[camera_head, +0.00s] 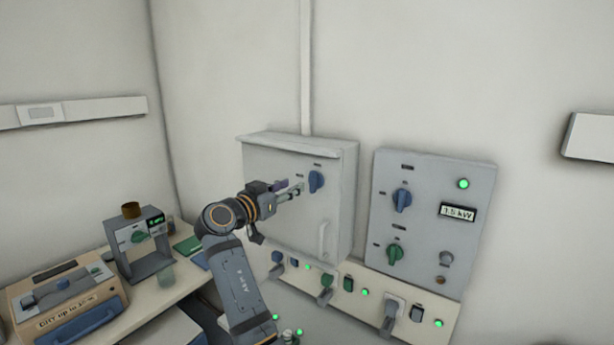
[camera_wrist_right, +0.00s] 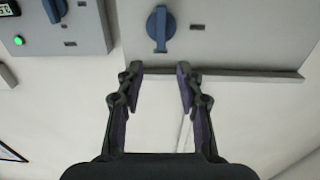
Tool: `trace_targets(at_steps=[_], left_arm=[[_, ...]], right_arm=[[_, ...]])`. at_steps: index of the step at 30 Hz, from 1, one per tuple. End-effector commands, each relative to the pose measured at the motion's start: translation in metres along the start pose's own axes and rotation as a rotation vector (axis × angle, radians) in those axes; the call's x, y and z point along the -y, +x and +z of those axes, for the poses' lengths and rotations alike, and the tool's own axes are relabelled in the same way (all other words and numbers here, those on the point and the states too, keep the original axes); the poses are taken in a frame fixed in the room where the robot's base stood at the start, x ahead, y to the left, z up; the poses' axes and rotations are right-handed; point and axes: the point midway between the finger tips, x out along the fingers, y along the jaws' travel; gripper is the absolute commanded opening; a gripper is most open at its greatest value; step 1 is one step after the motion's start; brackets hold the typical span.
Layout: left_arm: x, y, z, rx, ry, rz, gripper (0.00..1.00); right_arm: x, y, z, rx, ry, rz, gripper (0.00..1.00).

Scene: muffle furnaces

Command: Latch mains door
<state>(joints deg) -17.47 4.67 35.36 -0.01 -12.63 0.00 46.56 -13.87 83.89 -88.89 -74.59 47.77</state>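The mains door is the front of a grey wall cabinet (camera_head: 285,215), and it looks closed. A blue latch knob (camera_head: 317,182) sits near its upper right corner, its grip about upright. A pale bar handle (camera_head: 323,242) is lower on the door. My right gripper (camera_head: 293,190) is just left of the knob in the head view. In the right wrist view the gripper (camera_wrist_right: 160,72) is open and empty, its fingers apart. The blue knob (camera_wrist_right: 160,28) shows beyond the fingertips, centred between them, with no visible contact. My left gripper is out of view.
A strip (camera_head: 355,290) of switches and sockets runs below. A bench (camera_head: 155,300) with instruments is at left.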

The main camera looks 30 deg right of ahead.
Motion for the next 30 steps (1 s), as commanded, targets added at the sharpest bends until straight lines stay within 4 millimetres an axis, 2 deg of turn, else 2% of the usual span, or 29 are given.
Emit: trace_targets(at_steps=[1, 3, 9, 12, 16, 23, 30], left_arm=[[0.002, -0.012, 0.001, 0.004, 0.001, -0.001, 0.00], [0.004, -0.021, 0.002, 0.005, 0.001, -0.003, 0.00], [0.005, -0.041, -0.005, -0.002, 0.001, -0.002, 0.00], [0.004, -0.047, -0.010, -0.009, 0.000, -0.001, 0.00], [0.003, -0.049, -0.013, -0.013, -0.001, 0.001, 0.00], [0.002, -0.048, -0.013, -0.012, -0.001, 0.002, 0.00], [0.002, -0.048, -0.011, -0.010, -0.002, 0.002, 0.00]], right_arm=[[-0.001, 0.011, -0.007, -0.004, -0.005, 0.005, 0.37], [-0.001, 0.027, -0.008, -0.004, -0.006, 0.004, 0.37], [-0.001, 0.067, -0.006, -0.002, -0.007, 0.002, 0.37], [0.000, 0.079, -0.004, -0.001, -0.006, 0.000, 0.37], [0.001, 0.087, -0.001, 0.000, -0.003, -0.002, 0.37], [0.001, 0.088, 0.001, 0.001, -0.003, -0.002, 0.37], [0.001, 0.088, 0.001, 0.001, -0.004, -0.002, 0.07]])
